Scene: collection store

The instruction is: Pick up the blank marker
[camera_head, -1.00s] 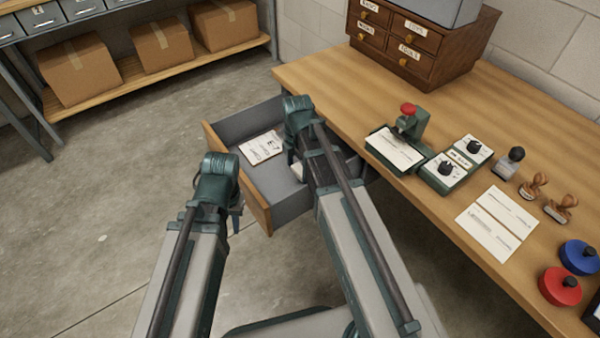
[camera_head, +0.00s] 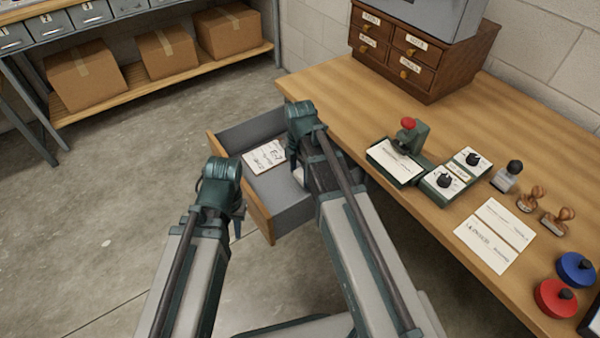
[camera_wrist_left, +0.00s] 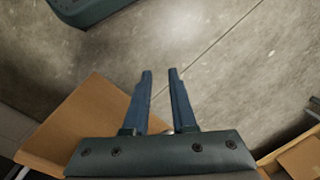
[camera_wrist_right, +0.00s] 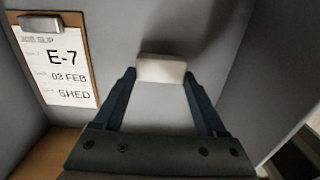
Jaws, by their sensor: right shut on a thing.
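The blank marker (camera_wrist_right: 161,69) is a small plain white block in the right wrist view. My right gripper (camera_wrist_right: 159,82) is shut on it, with one finger at each end. Behind it are the grey inside surfaces of the open drawer (camera_head: 262,208). In the head view my right arm reaches over the drawer and hides most of its right part, including the fingertips. My left gripper (camera_wrist_left: 160,72) is empty, its fingers a small gap apart. In the head view it hangs left of the drawer, over the floor.
A clipboard with a job slip (camera_wrist_right: 62,65) reading E-7, 03 FEB, SHED lies in the drawer. The bench (camera_head: 330,85) carries a press (camera_head: 400,155), dial boxes (camera_head: 455,175), stamps, cards (camera_head: 495,235) and ink pads. A small drawer cabinet (camera_head: 410,55) stands at the back.

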